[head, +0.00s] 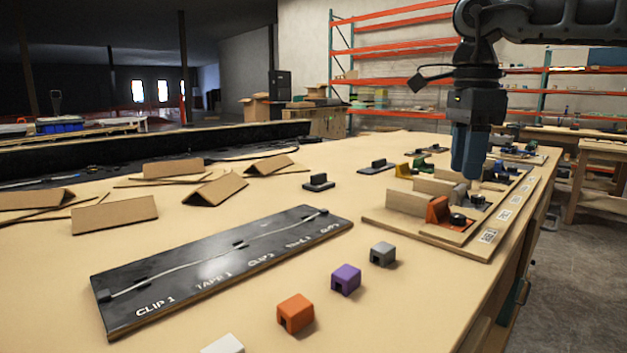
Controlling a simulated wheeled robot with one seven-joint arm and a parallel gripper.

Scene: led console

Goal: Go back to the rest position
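My gripper (469,172) hangs pointing down at the right of the head view, with its blue fingers over the wooden fixture board (425,234). From this side the fingers overlap, so I cannot tell whether they are apart or closed. I cannot tell whether the tips touch anything on the board. The board carries an orange bracket (438,211), a dark round knob (458,220) and wooden blocks. My arm comes down from the upper right corner.
A black panel (215,270) with a pale cable and clip labels lies on the table (400,325). Orange (295,313), purple (346,279) and grey (383,253) clip blocks stand in front. Folded cardboard pieces (215,188) lie at left. The table's right edge runs beside the fixtures.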

